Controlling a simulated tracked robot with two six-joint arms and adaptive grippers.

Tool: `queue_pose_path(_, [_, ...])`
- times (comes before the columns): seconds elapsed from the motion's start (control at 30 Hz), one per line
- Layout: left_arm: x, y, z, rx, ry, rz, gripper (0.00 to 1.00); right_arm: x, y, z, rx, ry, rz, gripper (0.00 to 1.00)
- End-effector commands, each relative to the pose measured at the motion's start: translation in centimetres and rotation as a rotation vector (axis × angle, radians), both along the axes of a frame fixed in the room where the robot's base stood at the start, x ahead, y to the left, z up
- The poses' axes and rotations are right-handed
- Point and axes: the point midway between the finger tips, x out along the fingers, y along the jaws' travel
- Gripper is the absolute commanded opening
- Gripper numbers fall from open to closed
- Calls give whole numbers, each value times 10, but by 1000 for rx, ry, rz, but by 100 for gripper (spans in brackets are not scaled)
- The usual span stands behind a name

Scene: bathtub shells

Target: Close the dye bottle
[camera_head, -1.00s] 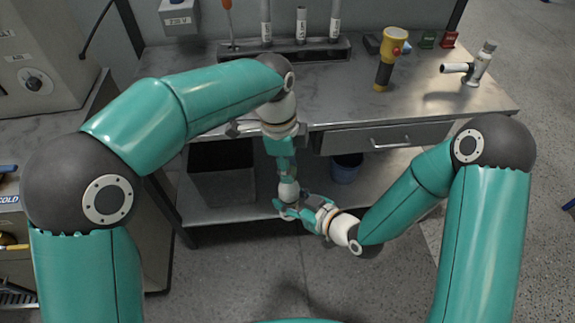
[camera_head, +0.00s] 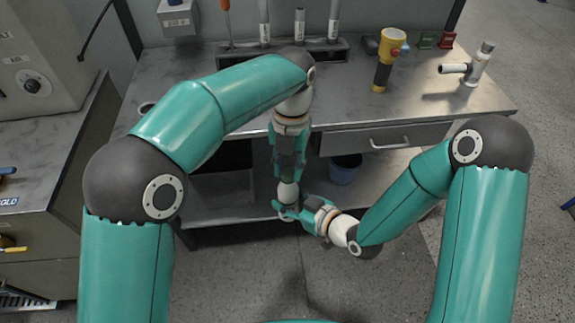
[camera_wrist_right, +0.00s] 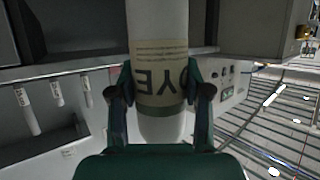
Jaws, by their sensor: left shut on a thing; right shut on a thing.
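The dye bottle (camera_wrist_right: 158,50) is a pale cylinder with a tan label reading DYE, upside down in the right wrist view. My right gripper (camera_wrist_right: 160,98) is shut on it, one finger on each side of the label; it also shows in the head view (camera_head: 287,211). In the head view the pale bottle (camera_head: 288,193) stands between my two grippers. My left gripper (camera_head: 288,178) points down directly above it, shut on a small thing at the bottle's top. That thing, apparently the cap, is mostly hidden by the fingers, and I cannot tell how it sits.
Both grippers are in front of the steel workbench (camera_head: 232,91). On it are a yellow-and-black torch (camera_head: 383,74), a white-and-grey fixture (camera_head: 474,68) and a rack (camera_head: 280,49) with upright tubes. A blue bin (camera_head: 344,171) is on the lower shelf, under the drawer (camera_head: 390,137).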

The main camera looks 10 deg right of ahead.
Motion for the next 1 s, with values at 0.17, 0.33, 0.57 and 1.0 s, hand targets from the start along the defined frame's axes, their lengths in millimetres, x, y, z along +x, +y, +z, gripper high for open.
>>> queue_pose_path(0.17, [1, 1, 0, 2, -3, 4, 36, 0, -1, 0, 1, 1, -2, 0])
queue_pose_path(0.33, [1, 1, 0, 1, -2, 4, 56, 0, 0, 0, 0, 0, -1, 0])
queue_pose_path(0.57, [0, 0, 1, 0, -2, 5, 56, 0, 0, 0, 0, -1, -1, 0])
queue_pose_path(1.0, [1, 0, 43, 0, -2, 5, 56, 0, 0, 0, 0, -1, -1, 0])
